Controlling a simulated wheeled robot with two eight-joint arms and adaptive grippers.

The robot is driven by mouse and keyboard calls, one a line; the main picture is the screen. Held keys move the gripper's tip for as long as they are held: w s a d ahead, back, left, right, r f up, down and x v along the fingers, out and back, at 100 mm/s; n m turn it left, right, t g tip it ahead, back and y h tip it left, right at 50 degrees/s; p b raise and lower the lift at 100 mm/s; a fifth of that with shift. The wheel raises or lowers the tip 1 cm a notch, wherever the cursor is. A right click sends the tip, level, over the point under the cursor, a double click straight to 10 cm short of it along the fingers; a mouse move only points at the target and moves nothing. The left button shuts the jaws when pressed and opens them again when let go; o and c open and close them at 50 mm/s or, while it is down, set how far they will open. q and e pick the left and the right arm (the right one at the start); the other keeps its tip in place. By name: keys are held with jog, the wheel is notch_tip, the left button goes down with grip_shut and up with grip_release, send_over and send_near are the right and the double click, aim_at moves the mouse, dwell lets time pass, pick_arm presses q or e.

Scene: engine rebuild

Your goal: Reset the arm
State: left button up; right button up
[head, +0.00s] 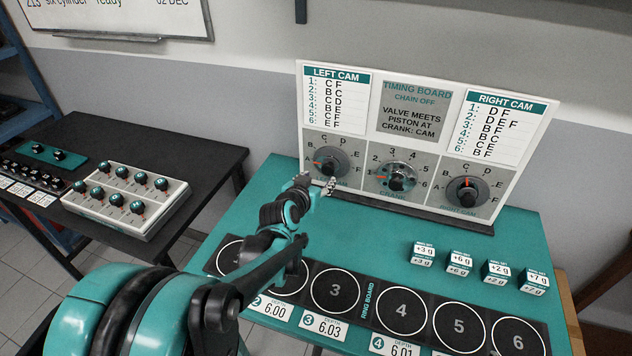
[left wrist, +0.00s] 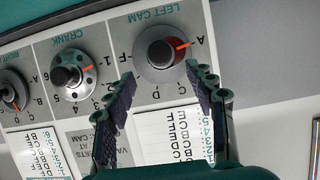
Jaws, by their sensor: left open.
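My left gripper (head: 316,186) is open and empty in front of the timing board (head: 436,82), near the left cam dial (head: 327,162). In the left wrist view its two fingers (left wrist: 160,85) are spread apart, with the left cam dial (left wrist: 160,48) just beyond the tips. I see no clear contact with the dial. The left cam pointer is at A. The crank dial (head: 396,178) has its pointer at 1. The right cam dial (head: 467,190) has its pointer roughly upward. My right gripper is not in view.
The green table holds a ring board (head: 367,300) with numbered circles, depth cards in front and several small weight blocks (head: 460,263) at right. A black side table (head: 110,140) at left carries a white knob box (head: 125,200).

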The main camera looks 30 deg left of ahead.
pick_arm(q)
jog(key=shift+s+d+r, duration=0.15)
jog(key=shift+s+r, duration=0.05)
jog(key=shift+s, duration=0.3)
jog(key=s+d+f+m+g+h, duration=0.1)
jog(key=s+d, duration=0.3)
jog(key=d, duration=0.3)
jog(key=s+d+f+m+g+h, duration=0.1)
jog(key=s+d+g+h, duration=0.15)
jog(key=d, duration=0.35)
jog(key=s+d+f+g, duration=0.2)
jog(key=s+d, duration=0.4)
jog(key=s, duration=0.6)
jog(key=shift+f+m, duration=0.4)
jog(key=shift+f, duration=0.1)
